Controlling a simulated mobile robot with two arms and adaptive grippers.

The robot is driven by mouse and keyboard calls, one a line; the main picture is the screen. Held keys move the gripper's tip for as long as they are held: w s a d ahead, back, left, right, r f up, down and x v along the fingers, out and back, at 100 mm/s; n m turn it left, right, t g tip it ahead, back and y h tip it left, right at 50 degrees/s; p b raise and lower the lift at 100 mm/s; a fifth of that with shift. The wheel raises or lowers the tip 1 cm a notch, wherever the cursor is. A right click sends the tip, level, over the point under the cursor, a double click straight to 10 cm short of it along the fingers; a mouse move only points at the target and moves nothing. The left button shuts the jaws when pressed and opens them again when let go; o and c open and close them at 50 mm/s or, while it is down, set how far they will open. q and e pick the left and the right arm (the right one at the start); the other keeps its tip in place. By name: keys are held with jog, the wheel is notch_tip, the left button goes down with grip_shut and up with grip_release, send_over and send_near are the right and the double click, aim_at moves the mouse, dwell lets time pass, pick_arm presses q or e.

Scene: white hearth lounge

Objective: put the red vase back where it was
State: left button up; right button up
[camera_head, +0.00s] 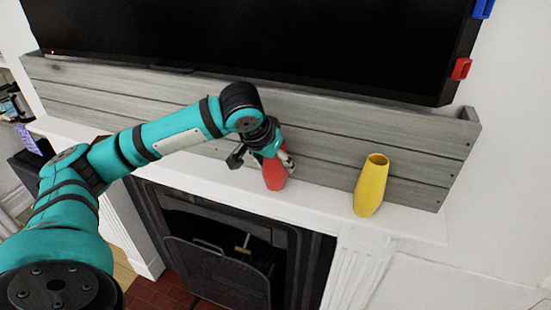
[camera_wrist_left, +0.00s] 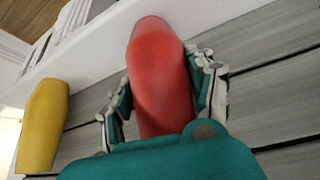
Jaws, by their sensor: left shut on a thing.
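The red vase (camera_head: 274,174) is at the white mantel shelf, in front of the grey plank box. My left gripper (camera_head: 264,160) is shut on the red vase from above and hides its upper part. In the left wrist view the red vase (camera_wrist_left: 160,75) lies between the two fingers of the left gripper (camera_wrist_left: 163,100). I cannot tell for sure whether its base touches the shelf. My right gripper is not in view.
A yellow vase (camera_head: 371,186) stands on the mantel (camera_head: 400,219) to the right, apart from the red vase. It also shows in the left wrist view (camera_wrist_left: 42,125). The grey plank box (camera_head: 330,140) and a black screen (camera_head: 260,40) are behind. The fireplace (camera_head: 225,255) opens below.

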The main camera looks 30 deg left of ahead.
pick_arm(q)
jog(key=shift+f, duration=0.45)
jog(key=o, duration=1.6)
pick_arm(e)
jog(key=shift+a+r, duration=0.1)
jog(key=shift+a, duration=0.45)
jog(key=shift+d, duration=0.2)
pick_arm(q)
jog(key=shift+s+r, duration=0.1)
jog(key=shift+r, duration=0.25)
jog(key=b+v, duration=0.1)
jog(key=v, duration=1)
jog(key=shift+s+r, duration=0.15)
jog(key=shift+r, duration=0.05)
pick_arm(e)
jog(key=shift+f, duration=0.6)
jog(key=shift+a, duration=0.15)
